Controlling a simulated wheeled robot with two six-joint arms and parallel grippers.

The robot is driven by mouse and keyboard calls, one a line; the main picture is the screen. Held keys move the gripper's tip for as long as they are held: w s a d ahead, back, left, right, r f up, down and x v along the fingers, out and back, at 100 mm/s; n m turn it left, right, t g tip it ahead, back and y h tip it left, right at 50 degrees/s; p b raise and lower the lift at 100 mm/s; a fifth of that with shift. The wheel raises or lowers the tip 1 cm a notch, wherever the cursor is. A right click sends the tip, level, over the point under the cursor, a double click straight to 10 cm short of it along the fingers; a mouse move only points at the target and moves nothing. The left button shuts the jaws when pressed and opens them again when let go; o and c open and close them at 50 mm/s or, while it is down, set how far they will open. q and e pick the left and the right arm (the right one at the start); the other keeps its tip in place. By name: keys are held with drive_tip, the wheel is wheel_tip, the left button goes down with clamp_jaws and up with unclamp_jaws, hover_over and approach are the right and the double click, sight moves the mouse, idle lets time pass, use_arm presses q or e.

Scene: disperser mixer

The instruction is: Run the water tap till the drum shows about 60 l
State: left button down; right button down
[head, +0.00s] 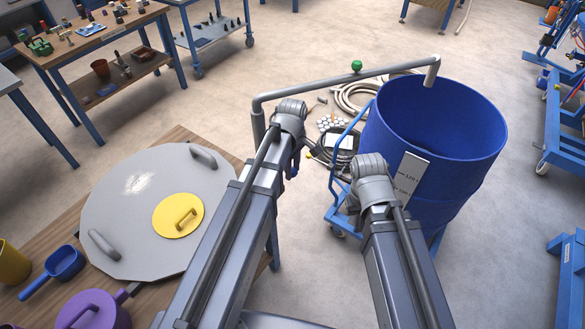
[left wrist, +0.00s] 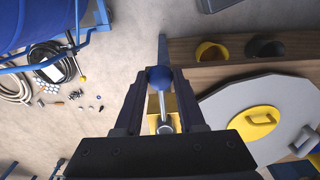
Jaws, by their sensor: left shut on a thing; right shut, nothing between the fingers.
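The blue drum (head: 435,130) stands at the right, with a white scale plate (head: 413,172) on its side; its lower marks are hidden by my right arm. No water surface shows inside. A grey pipe (head: 300,90) with a green ball (head: 357,66) runs over to a spout (head: 432,72) bent down above the drum; no stream shows. In the left wrist view my left gripper (left wrist: 160,80) is shut on a blue ball knob (left wrist: 160,77) on a metal rod above a yellow part. My right gripper is hidden behind its arm in the head view.
A table at the left carries a grey round lid (head: 130,220), a yellow hatch (head: 178,215), a blue scoop (head: 62,265) and a purple vessel (head: 92,310). Coiled hoses (head: 355,97) lie on the floor behind a blue trolley frame (head: 350,145).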

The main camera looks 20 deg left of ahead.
use_arm(q)
drive_tip(key=shift+s, duration=0.15)
drive_tip(key=shift+s+a+m, duration=0.55)
drive_tip(key=shift+s+m, duration=0.15)
drive_tip(key=shift+m, duration=0.5)
drive_tip(key=shift+s+a+m, duration=0.6)
drive_tip(key=shift+s+m, duration=0.05)
drive_tip(key=shift+m, duration=0.55)
drive_tip(key=shift+s+a+m, duration=0.55)
drive_tip(key=shift+s+m, duration=0.15)
drive_tip(key=shift+m, duration=0.5)
drive_tip(key=c, duration=0.5)
unclamp_jaws()
